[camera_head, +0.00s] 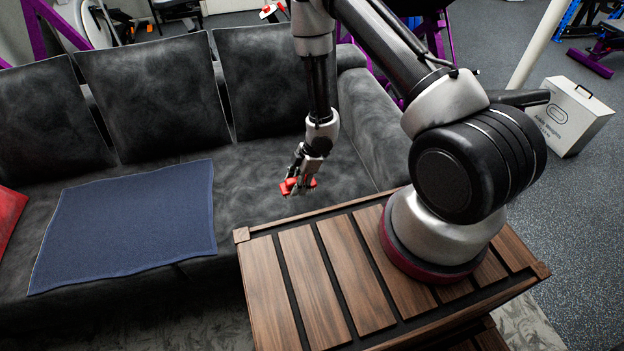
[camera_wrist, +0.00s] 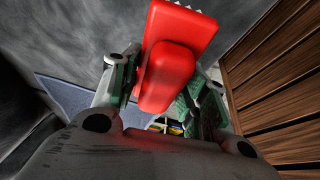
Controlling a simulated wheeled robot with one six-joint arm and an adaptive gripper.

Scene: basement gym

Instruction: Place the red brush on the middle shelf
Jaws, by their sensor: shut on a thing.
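The red brush (camera_wrist: 180,45) is held between the fingers of my gripper (camera_wrist: 165,88). It has a blocky red body and pale bristles at the top edge of the wrist view. In the head view the brush (camera_head: 289,187) shows as small red patches at the fingertips of my gripper (camera_head: 300,184). It hangs in front of the grey sofa, just beyond the left back corner of a slatted wooden unit (camera_head: 295,260). A lower slatted level (camera_head: 488,341) shows at the bottom right. I cannot tell which level is the middle shelf.
The grey sofa (camera_head: 255,165) fills the left and back. A blue towel (camera_head: 135,220) and a red cloth (camera_head: 9,218) lie on it. A white box (camera_head: 572,117) stands on the floor at right. Slatted wood (camera_wrist: 272,85) rises close on the right in the wrist view.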

